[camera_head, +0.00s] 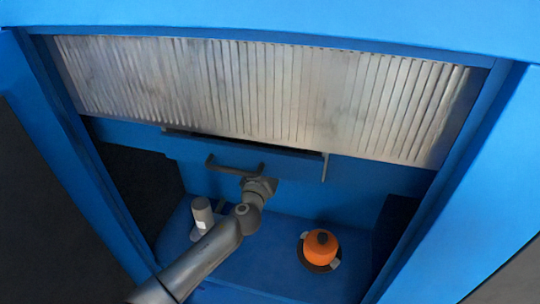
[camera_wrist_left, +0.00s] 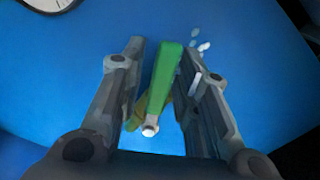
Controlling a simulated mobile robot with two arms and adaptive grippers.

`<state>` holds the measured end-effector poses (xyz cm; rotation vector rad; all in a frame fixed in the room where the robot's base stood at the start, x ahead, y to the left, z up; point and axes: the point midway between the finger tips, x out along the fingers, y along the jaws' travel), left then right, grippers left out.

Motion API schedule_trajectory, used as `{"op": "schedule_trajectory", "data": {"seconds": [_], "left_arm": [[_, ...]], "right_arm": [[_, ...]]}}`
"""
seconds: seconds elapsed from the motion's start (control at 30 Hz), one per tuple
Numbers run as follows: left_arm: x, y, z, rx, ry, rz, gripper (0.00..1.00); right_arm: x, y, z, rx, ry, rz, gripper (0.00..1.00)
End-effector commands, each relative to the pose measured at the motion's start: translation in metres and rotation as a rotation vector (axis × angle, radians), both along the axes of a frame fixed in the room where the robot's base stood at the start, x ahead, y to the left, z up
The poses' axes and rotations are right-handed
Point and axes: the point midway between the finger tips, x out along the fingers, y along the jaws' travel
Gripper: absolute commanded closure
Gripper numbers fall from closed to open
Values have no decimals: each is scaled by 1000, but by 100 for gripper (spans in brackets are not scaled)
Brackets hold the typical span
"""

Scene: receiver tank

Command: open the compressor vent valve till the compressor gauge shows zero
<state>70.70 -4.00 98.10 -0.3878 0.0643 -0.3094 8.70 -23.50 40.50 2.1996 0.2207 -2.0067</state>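A green lever (camera_wrist_left: 165,78), likely the vent valve's handle, stands between the fingers of my left gripper (camera_wrist_left: 162,58) in the left wrist view. A yellowish valve body (camera_wrist_left: 137,117) shows partly behind it. The fingers are spread, with a gap visible on each side of the lever. A round white gauge (camera_wrist_left: 47,2) is cut off at the top left, so its reading is hidden. In the head view my left gripper (camera_head: 260,187) is at the blue back wall under a black handle (camera_head: 234,165); the valve and gauge do not show there. My right gripper is in neither view.
A blue cabinet frame (camera_head: 455,170) surrounds the opening, with a ribbed metal panel (camera_head: 270,90) above. A grey cylinder (camera_head: 203,213) stands left of my arm. An orange round-topped object (camera_head: 320,245) is to the right.

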Motion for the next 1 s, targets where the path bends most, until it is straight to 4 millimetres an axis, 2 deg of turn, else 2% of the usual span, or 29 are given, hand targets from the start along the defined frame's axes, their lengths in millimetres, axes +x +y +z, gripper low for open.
{"op": "schedule_trajectory", "data": {"seconds": [0.33,0.47,0.67,1.0], "left_arm": [[0,0,2,-2,-2,0,63],[-6,3,1,-1,-2,1,63],[-31,11,1,-2,-2,-1,63],[-87,29,0,0,0,0,63]], "right_arm": [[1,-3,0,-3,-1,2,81],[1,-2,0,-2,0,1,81],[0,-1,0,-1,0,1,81],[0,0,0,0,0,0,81]]}}
